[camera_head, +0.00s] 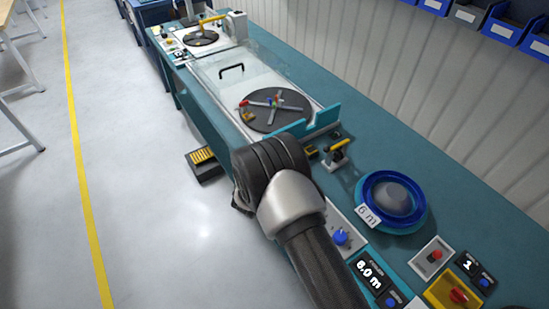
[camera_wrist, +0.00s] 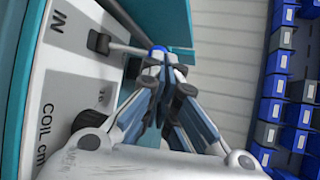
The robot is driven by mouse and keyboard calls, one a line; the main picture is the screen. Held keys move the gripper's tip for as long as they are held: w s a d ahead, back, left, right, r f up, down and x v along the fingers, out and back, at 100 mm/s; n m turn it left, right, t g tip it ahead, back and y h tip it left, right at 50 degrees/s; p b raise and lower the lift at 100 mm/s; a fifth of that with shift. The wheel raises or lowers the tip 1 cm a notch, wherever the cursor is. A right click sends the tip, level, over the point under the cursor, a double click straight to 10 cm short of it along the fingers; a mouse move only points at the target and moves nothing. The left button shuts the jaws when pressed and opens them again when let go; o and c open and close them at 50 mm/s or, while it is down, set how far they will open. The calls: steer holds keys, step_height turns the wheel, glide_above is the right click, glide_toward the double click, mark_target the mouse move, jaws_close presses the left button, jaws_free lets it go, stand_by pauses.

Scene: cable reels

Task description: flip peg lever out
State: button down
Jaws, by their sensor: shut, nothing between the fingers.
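In the wrist view, a lever with a grey rod and a blue tip (camera_wrist: 158,50) reaches right from a dark pivot block (camera_wrist: 98,41) on a white panel. The panel is marked "IN" and "COIL cm". My gripper (camera_wrist: 167,78) is shut and empty, its fingertips just below the blue tip in the picture; I cannot tell whether they touch it. In the head view my arm hides the gripper and this lever. A dark round turntable (camera_head: 290,117) there carries crossed grey arms with small red, yellow, green and blue parts.
A clear cover with a black handle (camera_head: 231,68) is beside the turntable. A yellow-handled device (camera_head: 337,148) and a blue reel (camera_head: 373,207) stand to the right of my arm. Blue bins (camera_wrist: 272,85) line the wall. Open floor lies left of the bench.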

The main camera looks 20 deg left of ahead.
steer(key=shift+s+a+f, duration=0.1)
steer(key=shift+a+f, duration=0.05)
steer(key=shift+f, duration=0.05)
steer(key=shift+r+p, duration=0.4)
steer(key=shift+r, duration=0.4)
steer(key=d+r+p+v, duration=0.1)
steer(key=r+p+v, duration=0.1)
steer(key=v, duration=1.1)
steer(key=shift+r+p, duration=0.5)
steer(key=shift+p, duration=0.25)
steer(key=shift+d, duration=0.1)
